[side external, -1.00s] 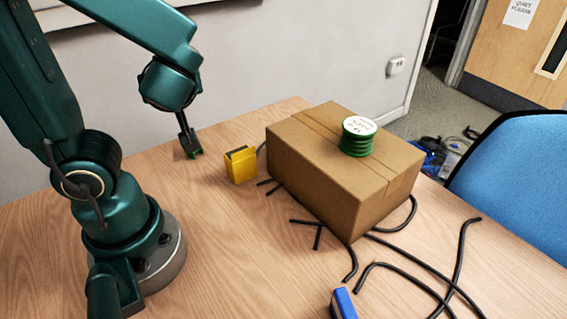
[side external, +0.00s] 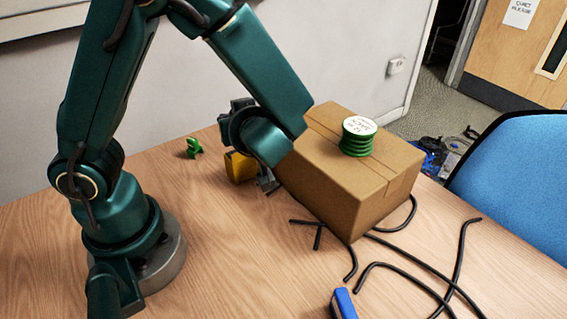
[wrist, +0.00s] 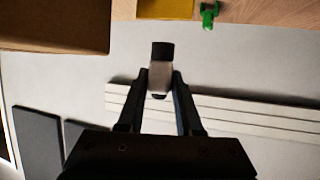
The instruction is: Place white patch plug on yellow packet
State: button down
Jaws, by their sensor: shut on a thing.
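The yellow packet (side external: 238,168) stands on the table left of the cardboard box, partly hidden behind my arm in the side view. Its yellow face also shows at the top edge of the wrist view (wrist: 165,8). My gripper (wrist: 160,82) is shut on the white patch plug (wrist: 159,75), a pale block with a dark end, gripped between the two fingers. In the side view my gripper (side external: 268,182) is low, close to the right side of the packet. The plug cannot be made out there, and I cannot tell whether it touches the packet.
The cardboard box (side external: 335,195), with a green spool (side external: 358,137) on top, is close right of my gripper. A small green piece (side external: 193,148) lies behind left. Black cables (side external: 425,270) and a blue item (side external: 343,304) lie in front. The table's left-middle is clear.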

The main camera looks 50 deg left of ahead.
jog(key=shift+f, duration=1.8)
jog(key=shift+f, duration=0.2)
jog(key=c, duration=0.6)
grip_release()
